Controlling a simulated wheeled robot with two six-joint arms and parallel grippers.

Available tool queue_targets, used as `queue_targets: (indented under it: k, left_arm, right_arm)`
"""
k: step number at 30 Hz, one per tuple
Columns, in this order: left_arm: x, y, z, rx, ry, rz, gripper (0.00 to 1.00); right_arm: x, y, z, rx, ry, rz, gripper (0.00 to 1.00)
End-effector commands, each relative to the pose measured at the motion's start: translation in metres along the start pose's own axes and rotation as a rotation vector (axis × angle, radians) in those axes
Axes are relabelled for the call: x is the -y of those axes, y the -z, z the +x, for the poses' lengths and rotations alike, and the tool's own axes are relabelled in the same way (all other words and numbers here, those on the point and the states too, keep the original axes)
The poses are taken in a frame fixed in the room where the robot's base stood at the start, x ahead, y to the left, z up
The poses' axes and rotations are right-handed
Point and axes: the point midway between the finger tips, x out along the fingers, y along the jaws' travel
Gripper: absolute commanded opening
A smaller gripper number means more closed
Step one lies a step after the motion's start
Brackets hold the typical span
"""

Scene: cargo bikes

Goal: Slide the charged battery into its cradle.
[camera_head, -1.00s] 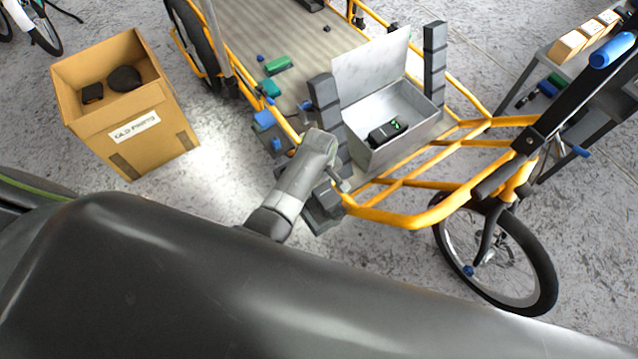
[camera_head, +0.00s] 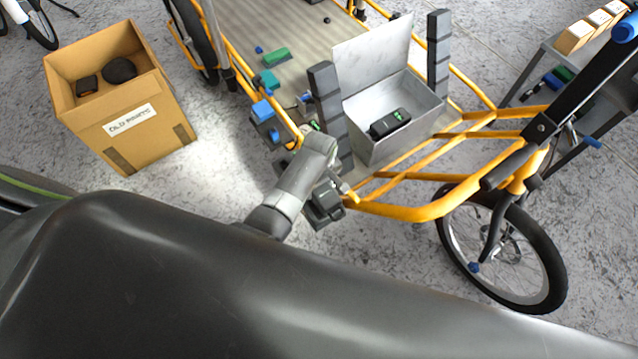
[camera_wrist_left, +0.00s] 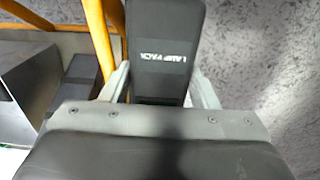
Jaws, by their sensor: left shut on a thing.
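My left gripper (camera_head: 325,202) is low beside the front yellow rail of the cargo bike, left of the open metal box. In the left wrist view its two fingers (camera_wrist_left: 162,82) are shut on a black pack (camera_wrist_left: 165,40) with white lettering that reads "LAMP PACK". A black battery-like block (camera_head: 390,123) with green lights lies inside the metal box (camera_head: 372,152). I cannot identify the cradle for certain. My right gripper is not in view.
Dark posts (camera_head: 325,95) and (camera_head: 438,55) stand beside the box, whose lid is up. Yellow rails (camera_head: 425,210) run close to my gripper. A cardboard box (camera_head: 150,145) labelled "OLD PARTS" stands left. Blue-and-grey parts (camera_head: 264,112) sit at the bike's side. Floor between is clear.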

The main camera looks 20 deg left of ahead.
Motion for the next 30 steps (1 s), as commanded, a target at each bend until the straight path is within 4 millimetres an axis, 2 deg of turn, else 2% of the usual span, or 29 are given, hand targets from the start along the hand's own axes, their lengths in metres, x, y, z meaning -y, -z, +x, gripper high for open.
queue_targets:
  k: [30]
  left_arm:
    - [-0.0009, 0.0003, -0.0007, -0.001, -0.002, 0.001, 0.27]
  right_arm:
    - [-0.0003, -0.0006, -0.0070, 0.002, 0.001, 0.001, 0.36]
